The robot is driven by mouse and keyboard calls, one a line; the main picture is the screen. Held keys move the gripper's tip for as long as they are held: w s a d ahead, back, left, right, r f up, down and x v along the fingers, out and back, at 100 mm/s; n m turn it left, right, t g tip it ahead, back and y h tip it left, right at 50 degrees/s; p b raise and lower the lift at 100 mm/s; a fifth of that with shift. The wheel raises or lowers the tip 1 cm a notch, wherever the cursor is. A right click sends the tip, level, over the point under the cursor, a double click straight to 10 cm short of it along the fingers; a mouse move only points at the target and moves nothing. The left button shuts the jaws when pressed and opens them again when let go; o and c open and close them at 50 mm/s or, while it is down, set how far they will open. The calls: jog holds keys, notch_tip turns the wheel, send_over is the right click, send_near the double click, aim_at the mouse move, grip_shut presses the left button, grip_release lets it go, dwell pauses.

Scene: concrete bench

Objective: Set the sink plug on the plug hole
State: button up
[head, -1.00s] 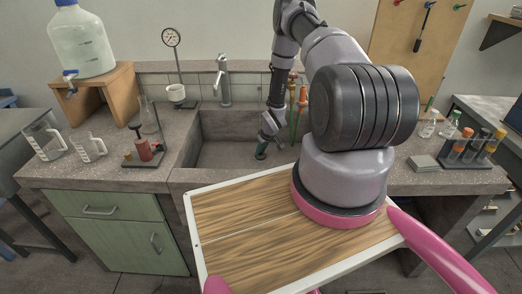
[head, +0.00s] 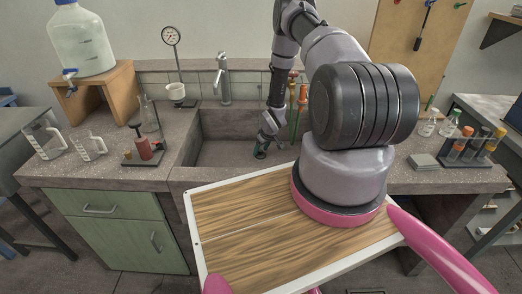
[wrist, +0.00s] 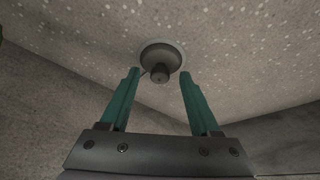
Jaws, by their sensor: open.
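The sink plug (wrist: 159,57), a dark grey disc with a short knob, lies on the basin floor in the wrist view. A pale ring, the rim of the plug hole (wrist: 181,47), shows around its far edge. The plug looks to cover the hole; I cannot tell how exactly it is centred. My gripper (wrist: 159,73) is open, its two teal fingers apart on either side of the knob, holding nothing. In the head view my gripper (head: 261,153) is low inside the sink (head: 222,152), and the plug cannot be made out there.
A tap (head: 223,80) stands behind the sink. A stand with a red part (head: 144,150) and glass beakers (head: 45,140) are on the bench to the left. A test-tube rack (head: 470,150) is to the right. The basin walls surround my gripper.

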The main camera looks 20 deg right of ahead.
jog(key=v, duration=1)
jog(key=shift+r, duration=0.4)
jog(key=shift+s, duration=0.15)
